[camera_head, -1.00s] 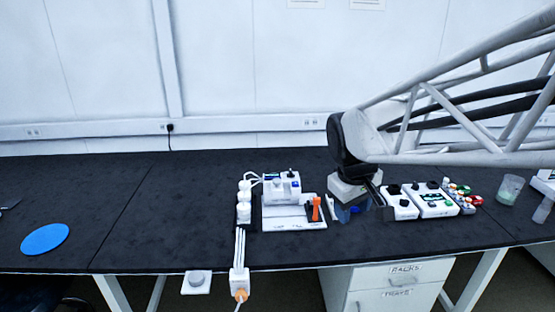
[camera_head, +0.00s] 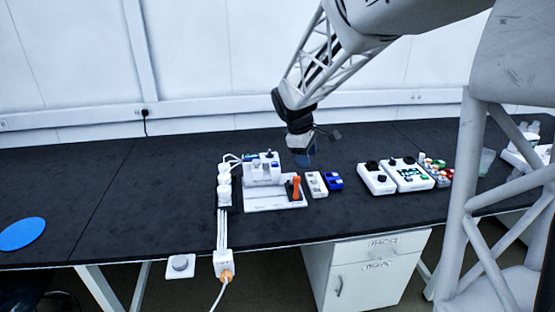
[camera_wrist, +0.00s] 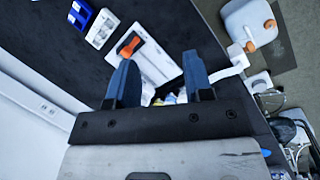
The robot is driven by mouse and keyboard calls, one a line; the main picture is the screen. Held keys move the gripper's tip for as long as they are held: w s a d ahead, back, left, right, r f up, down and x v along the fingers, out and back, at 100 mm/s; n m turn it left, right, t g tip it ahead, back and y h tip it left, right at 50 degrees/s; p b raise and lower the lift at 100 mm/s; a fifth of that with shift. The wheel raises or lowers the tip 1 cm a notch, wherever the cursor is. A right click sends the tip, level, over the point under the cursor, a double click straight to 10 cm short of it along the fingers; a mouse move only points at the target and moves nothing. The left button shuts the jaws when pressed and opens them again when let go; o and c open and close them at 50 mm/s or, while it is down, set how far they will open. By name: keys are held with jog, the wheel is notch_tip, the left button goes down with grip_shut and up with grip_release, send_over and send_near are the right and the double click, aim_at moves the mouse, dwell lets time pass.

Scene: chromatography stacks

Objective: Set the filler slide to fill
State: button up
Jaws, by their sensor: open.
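The filler station is a white machine (camera_head: 263,172) with blue parts on a white base plate (camera_head: 275,205). An orange handle (camera_head: 297,187) stands on a dark block at the plate's right side. No readable fill mark shows, and I cannot tell which part is the slide. My gripper (camera_head: 306,160) is above the bench, behind and right of the orange handle, apart from it. In the wrist view my blue fingers (camera_wrist: 160,82) are spread with nothing held. Beyond them lie the orange handle (camera_wrist: 128,44) and the base plate (camera_wrist: 153,66); my gripper hides much of the machine.
A white box (camera_head: 316,185) and a blue box (camera_head: 334,181) sit right of the plate. White control units (camera_head: 408,175) stand farther right. A power strip (camera_head: 222,225) runs along the left. The bench between it and the blue disc (camera_head: 21,234) is clear.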

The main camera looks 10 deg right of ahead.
jog(key=w+f+n, duration=0.3)
jog(key=w+f, duration=0.4)
jog(key=w, duration=0.4)
jog(key=n+h, duration=0.2)
jog(key=n, duration=0.2)
send_near(297, 177)
jog(key=shift+w+d+f+g, duration=0.15)
jog(key=shift+d+f+g, duration=0.1)
jog(key=shift+f, duration=0.25)
jog(key=shift+w+d+f+g, duration=0.15)
jog(key=shift+d+f, duration=0.1)
jog(key=shift+f, duration=0.2)
jog(key=shift+y, duration=0.3)
jog(key=shift+x, duration=3.9)
grip_shut()
